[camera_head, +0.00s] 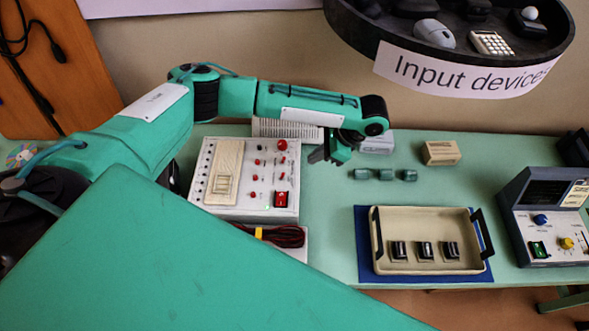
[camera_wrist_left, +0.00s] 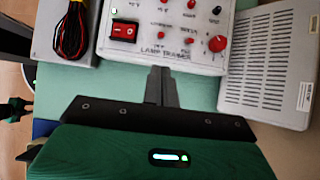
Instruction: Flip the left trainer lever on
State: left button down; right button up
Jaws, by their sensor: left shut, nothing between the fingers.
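The lamp trainer (camera_head: 209,190) is a white panel on the green table, with a red rocker switch (camera_head: 281,198), a large red knob (camera_head: 281,145) and several small red-tipped levers. Its lettered edge shows in the wrist view (camera_wrist_left: 207,57), with the rocker switch (camera_wrist_left: 124,30) left and the red knob (camera_wrist_left: 217,43) right. Which way each lever leans is too small to tell. My left gripper (camera_head: 318,157) is just right of the panel in the head view. Its fingers (camera_wrist_left: 162,72) are together and empty, pointing at the lettered edge. My right gripper is not in view.
A vented pale box (camera_wrist_left: 268,62) lies beside the trainer. A dark cable bundle (camera_head: 285,237) lies on the near side. A beige tray (camera_head: 395,213) on a blue mat, small dark green pieces (camera_head: 386,175) and a control unit (camera_head: 532,222) stand to the right.

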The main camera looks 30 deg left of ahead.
aim_at(282, 176)
pick_arm(q)
jog(key=shift+f, duration=0.1)
jog(key=x, duration=1)
jog(key=shift+p, duration=0.35)
